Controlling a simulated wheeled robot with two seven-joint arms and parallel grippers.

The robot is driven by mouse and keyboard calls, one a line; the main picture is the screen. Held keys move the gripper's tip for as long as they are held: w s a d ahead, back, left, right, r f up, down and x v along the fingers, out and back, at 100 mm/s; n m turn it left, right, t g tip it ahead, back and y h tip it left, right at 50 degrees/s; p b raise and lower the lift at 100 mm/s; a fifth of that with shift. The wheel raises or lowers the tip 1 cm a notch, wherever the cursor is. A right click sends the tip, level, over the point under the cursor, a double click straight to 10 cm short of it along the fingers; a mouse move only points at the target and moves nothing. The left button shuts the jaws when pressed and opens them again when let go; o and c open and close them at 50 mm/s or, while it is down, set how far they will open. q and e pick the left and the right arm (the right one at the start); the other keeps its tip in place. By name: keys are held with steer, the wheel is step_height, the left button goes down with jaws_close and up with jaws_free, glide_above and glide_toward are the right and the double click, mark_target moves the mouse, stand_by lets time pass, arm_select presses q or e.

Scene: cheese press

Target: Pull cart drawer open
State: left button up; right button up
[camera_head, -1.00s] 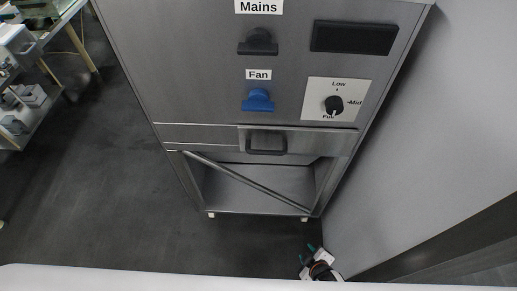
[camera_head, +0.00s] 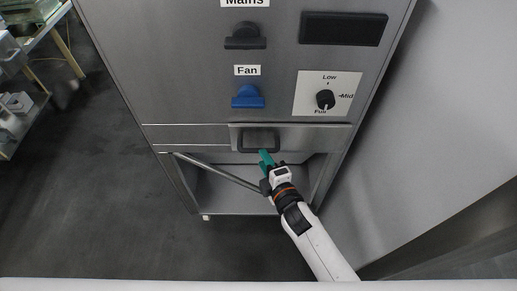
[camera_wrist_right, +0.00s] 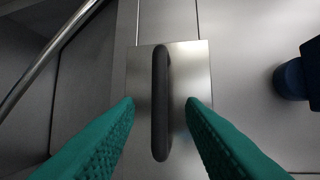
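The drawer (camera_head: 310,138) is a steel front set low in the metal cart cabinet, below the Fan switch, and looks closed. Its dark handle (camera_head: 259,141) is a bar on that front. In the right wrist view the handle (camera_wrist_right: 160,103) stands between the two green fingers, with clear gaps on both sides. My right gripper (camera_head: 266,158) is at the handle's lower edge in the head view; in the wrist view the right gripper (camera_wrist_right: 160,115) is open and empty. My left gripper is not in view.
Above the drawer are a blue Fan switch (camera_head: 248,97), a black Mains switch (camera_head: 245,37) and a dial (camera_head: 325,99). A diagonal bar (camera_head: 216,172) crosses the open frame below. A grey wall (camera_head: 440,130) stands close on the right.

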mark_target(258, 149)
steer(key=x, duration=0.5)
steer(key=shift+w+f, duration=0.1)
steer(key=shift+w, duration=0.05)
jaws_close()
